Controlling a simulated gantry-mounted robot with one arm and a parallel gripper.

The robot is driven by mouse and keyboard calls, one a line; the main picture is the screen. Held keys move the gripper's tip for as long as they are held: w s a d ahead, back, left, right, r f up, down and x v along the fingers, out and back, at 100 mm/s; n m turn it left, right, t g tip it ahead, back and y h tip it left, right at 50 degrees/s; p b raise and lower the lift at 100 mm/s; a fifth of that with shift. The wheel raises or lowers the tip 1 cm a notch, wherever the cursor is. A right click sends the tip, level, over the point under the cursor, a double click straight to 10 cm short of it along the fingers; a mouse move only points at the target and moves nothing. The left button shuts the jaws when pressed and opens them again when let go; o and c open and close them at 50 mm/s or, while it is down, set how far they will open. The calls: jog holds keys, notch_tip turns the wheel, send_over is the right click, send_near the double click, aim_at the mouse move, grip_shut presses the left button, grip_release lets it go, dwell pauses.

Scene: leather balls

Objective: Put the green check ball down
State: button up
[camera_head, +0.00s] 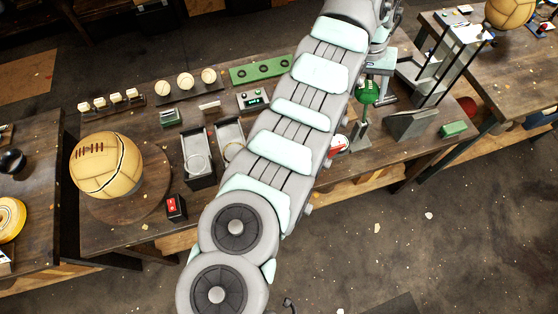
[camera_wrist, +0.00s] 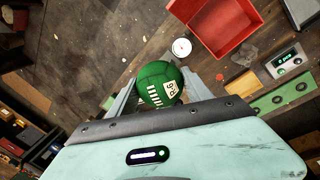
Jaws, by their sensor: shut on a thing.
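The green check ball (camera_head: 368,91) is a small dark green ball over the right part of the middle workbench. In the wrist view the green check ball (camera_wrist: 154,80) has white lacing and a white label. My gripper (camera_wrist: 161,82) is shut on it, with a finger on either side. In the head view my gripper (camera_head: 380,66) is partly hidden behind my arm. The ball appears held above the bench; I cannot tell its exact height.
A red bin (camera_wrist: 230,22) and a white round container (camera_wrist: 181,47) are close by. A grey angled plate (camera_head: 411,124) and a green block (camera_head: 454,128) stand at the bench's right. A large tan ball (camera_head: 106,165) sits at the left.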

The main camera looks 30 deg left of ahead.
jog(key=s+a+f+n, duration=0.2)
jog(key=s+a+f, duration=0.2)
jog(key=a+f, duration=0.3)
jog(key=s+a+f+n, duration=0.3)
jog(key=a+f, duration=0.3)
jog(key=a, duration=0.2)
jog(key=shift+t, duration=0.4)
jog(key=x, duration=0.5)
jog(key=s+a+x, duration=0.1)
jog(key=x, duration=0.3)
jog(key=a+x, duration=0.1)
jog(key=x, duration=0.4)
jog(key=shift+s+a+f, duration=0.2)
jog(key=shift+s+f, duration=0.15)
jog(key=shift+f, duration=0.25)
jog(key=shift+x, duration=0.9)
jog(key=shift+a+f+b, duration=0.15)
jog(key=shift+f+b, duration=1)
jog(key=shift+f, duration=0.4)
jog(key=shift+f, duration=0.2)
jog(key=o, duration=1.6)
